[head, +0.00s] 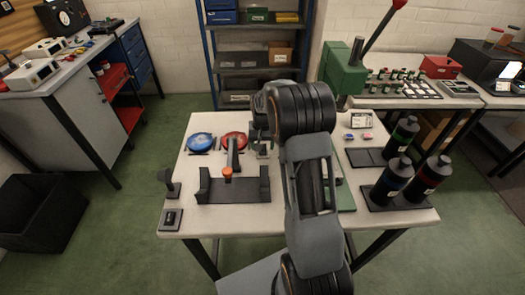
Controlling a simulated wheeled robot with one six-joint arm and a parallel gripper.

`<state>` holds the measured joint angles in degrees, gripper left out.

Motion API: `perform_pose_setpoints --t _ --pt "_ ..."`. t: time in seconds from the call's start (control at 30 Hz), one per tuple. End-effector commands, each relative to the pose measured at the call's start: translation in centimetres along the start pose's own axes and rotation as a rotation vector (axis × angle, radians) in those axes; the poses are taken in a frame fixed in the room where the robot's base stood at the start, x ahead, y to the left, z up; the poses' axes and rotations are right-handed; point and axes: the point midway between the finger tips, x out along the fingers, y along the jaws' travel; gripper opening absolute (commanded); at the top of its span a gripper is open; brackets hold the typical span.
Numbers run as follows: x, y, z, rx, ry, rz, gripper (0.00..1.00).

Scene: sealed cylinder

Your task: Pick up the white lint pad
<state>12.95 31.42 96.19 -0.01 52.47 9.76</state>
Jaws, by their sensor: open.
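My arm reaches over the white-topped table (200,222) from the front. My gripper (262,150) points down just right of the red disc; it is small and partly covered by my arm, and it is open. I cannot make out a white lint pad for certain. A small white item with dark marks (361,119) lies at the back right of the table, right of my arm. My arm hides part of the table's middle, including much of a green mat (345,195).
A blue disc (201,141) and a red disc (233,140) lie at the back left. A dark cradle with an orange knob (250,190) stands in front of them. Several dark bottles (393,180) stand at right. A green press (343,68) stands behind.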

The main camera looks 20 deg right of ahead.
Motion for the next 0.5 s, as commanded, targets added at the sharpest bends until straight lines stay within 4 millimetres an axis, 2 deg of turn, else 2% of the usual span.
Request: perform_pose_setpoints --t 0.1,0.2,0.47,0.5 --pt "1.3 0.0 0.0 0.0 -0.002 0.0 0.62" --pt "1.9 0.0 0.0 0.0 0.001 0.0 0.62" --pt "2.0 0.0 0.0 0.0 0.001 0.0 0.62" --pt "2.0 0.0 0.0 0.0 0.001 0.0 0.59"
